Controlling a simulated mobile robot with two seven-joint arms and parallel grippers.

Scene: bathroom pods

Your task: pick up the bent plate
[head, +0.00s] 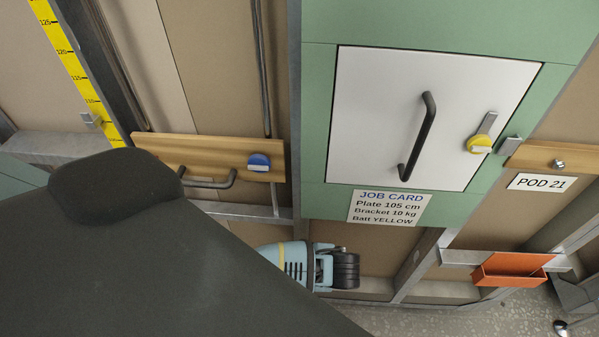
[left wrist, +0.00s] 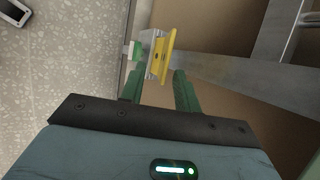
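In the left wrist view a yellow slotted plate (left wrist: 168,57) stands on edge against a grey metal piece (left wrist: 152,50); it may be the bent plate, but its full shape does not show. My left gripper (left wrist: 160,78) is open, its two green fingers apart, with the yellow plate beyond and between the tips. I see no clear contact. No bent plate can be made out in the head view, where a large dark arm link of mine covers the lower left. My right gripper is in neither view.
A white door (head: 385,120) with a black handle and yellow knob fills the green panel. A job card (head: 388,208) hangs below. An orange tray (head: 513,270) is at right. A wooden rail (head: 215,152) carries a blue knob. A metal beam (left wrist: 235,78) runs beside the yellow plate.

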